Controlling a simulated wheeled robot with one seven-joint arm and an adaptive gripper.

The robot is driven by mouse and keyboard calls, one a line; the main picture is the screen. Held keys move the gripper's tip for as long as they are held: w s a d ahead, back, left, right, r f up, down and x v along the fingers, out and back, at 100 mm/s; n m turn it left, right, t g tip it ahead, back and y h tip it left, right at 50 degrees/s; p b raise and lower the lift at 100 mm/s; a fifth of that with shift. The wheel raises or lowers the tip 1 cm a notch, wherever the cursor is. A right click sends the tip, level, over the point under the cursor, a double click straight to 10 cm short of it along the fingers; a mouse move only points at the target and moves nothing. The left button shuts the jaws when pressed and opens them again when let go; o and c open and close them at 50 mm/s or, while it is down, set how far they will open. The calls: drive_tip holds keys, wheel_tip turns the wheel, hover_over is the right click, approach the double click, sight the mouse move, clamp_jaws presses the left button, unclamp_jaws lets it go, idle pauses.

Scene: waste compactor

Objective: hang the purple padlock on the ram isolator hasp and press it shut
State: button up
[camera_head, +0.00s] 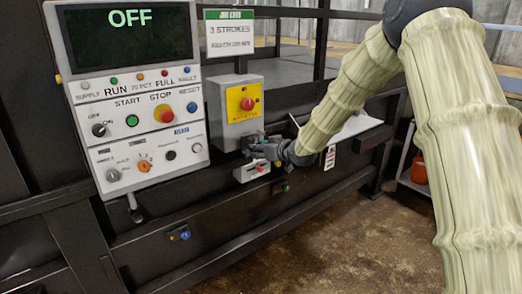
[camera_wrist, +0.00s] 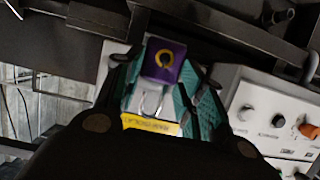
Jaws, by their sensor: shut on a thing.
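The purple padlock (camera_wrist: 163,58) is held between the teal-padded fingers of my gripper (camera_wrist: 168,88) in the wrist view. A yellow ring mark shows on its body, and its pale metal shackle (camera_wrist: 152,103) points down the picture toward a yellow label (camera_wrist: 150,126). The padlock is not clear in the head view.
The control panel (camera_head: 140,150), its screen reading OFF, stands left of the isolator; its knobs also show in the wrist view (camera_wrist: 275,120). A small white box (camera_head: 251,172) sits just below my gripper. A dark rail (camera_head: 300,205) runs below. Floor in front is clear.

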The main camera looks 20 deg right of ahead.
drive_tip(key=shift+w+a, duration=0.25)
drive_tip(key=shift+w, duration=0.4)
drive_tip(key=shift+w+a, duration=0.2)
drive_tip(key=shift+w, duration=0.45)
drive_tip(key=shift+w+a, duration=0.25)
drive_tip(key=shift+w, duration=0.4)
idle(0.9)
drive_tip(key=shift+f, duration=0.15)
idle(0.3)
drive_tip(key=o, duration=1)
drive_tip(key=shift+s, duration=0.1)
drive_tip(key=shift+c, duration=0.4)
drive_tip(key=p+v, duration=0.1)
drive_tip(key=v, duration=0.6)
drive_tip(key=shift+p, duration=0.35)
drive_tip(key=shift+f, duration=0.1)
